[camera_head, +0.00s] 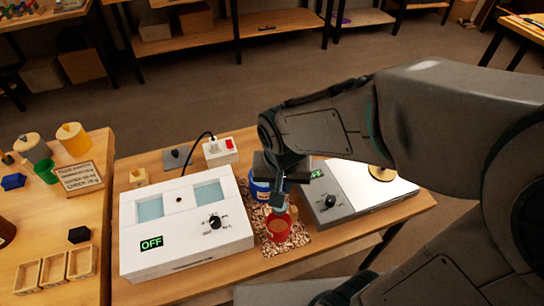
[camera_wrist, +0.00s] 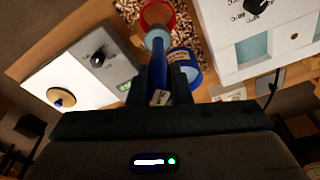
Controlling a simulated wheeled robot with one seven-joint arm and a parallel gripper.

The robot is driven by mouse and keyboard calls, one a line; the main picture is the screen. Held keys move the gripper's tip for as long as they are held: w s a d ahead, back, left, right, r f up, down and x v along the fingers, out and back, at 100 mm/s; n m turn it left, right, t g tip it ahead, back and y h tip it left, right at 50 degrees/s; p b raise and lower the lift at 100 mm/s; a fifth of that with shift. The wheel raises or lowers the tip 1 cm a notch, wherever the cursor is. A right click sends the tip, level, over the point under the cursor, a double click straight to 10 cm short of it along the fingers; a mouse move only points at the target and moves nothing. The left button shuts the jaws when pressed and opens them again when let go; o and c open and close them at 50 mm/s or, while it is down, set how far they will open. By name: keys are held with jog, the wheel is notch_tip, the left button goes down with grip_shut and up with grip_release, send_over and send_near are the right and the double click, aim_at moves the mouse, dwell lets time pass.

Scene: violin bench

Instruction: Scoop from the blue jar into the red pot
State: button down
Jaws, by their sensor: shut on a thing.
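The blue jar (camera_head: 258,191) stands on a speckled mat, partly hidden behind my gripper; it also shows in the wrist view (camera_wrist: 192,67). The red pot (camera_head: 278,230) stands in front of it on the same mat, with brownish contents; its rim shows at the top of the wrist view (camera_wrist: 146,14). My gripper (camera_wrist: 160,88) is shut on the blue handle of a scoop (camera_wrist: 158,68). The scoop's pale bowl overlaps the near rim of the red pot in the wrist view. Whether it holds anything is unclear.
A white double-well bath unit (camera_head: 185,255) reading OFF stands left of the mat (camera_head: 294,243). A grey-and-white unit with a knob (camera_head: 335,212) stands right, partly under my arm. A white switch box (camera_head: 220,152) lies behind. Another bench with small trays (camera_head: 53,270) is at left.

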jog(key=shift+s+d+f, duration=0.15)
jog(key=shift+s+f, duration=0.05)
jog(key=shift+s, duration=0.25)
jog(key=shift+f, duration=0.25)
notch_tip(320, 180, down, 3)
jog(key=b, duration=0.3)
jog(key=shift+f, duration=0.15)
jog(key=shift+w+r+p, duration=0.1)
jog(key=shift+r+p, duration=0.2)
jog(key=shift+p, duration=0.25)
jog(key=w+a+f+g+h+p, duration=0.2)
jog(key=w+f+g+h+p, duration=0.1)
jog(key=w+g+p, duration=0.3)
jog(key=shift+f+g+p, duration=0.4)
jog(key=shift+g+p, duration=0.65)
jog(key=shift+g, duration=0.75)
jog(key=shift+s+d, duration=0.1)
